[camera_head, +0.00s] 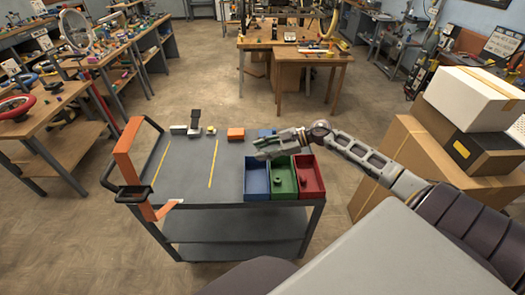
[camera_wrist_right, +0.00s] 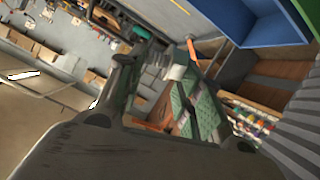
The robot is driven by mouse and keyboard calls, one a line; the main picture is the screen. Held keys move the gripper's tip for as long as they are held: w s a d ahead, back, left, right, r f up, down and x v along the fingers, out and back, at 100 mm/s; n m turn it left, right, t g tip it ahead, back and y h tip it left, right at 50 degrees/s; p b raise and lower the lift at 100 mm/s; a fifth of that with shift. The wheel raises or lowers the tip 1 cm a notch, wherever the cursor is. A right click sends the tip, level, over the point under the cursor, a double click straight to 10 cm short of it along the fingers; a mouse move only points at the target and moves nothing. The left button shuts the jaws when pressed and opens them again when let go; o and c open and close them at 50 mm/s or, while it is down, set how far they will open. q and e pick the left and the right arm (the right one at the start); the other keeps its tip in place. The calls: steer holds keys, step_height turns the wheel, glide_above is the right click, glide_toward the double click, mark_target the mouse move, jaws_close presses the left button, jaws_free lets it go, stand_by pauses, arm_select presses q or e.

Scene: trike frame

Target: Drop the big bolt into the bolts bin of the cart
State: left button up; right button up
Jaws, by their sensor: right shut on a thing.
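My right gripper (camera_head: 262,149) reaches in from the right, above the back edge of the blue bin (camera_head: 257,194) and green bin (camera_head: 284,195) on the cart (camera_head: 190,185). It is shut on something. In the head view the held thing is hidden. In the wrist view a small pale grey piece (camera_wrist_right: 177,71) shows near the fingertips; it may be the big bolt, but I cannot tell. A red bin (camera_head: 316,189) stands right of the green one. No label shows which bin is for bolts. My left gripper is not in view.
Several small parts lie along the cart's back edge, with an orange block (camera_head: 235,134) among them. The cart's left half is mostly bare, with yellow lines. An orange handle frame (camera_head: 126,150) rises at its left end. Stacked boxes (camera_head: 420,160) stand right of the cart.

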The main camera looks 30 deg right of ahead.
steer(key=o, duration=1.2)
steer(key=shift+c, duration=0.2)
steer(key=shift+s+d, duration=0.1)
steer(key=shift+d, duration=0.05)
steer(key=v, duration=1.1)
steer(key=shift+s+d, duration=0.15)
steer(key=shift+d, duration=0.1)
steer(key=shift+r, duration=0.15)
stand_by(0.5)
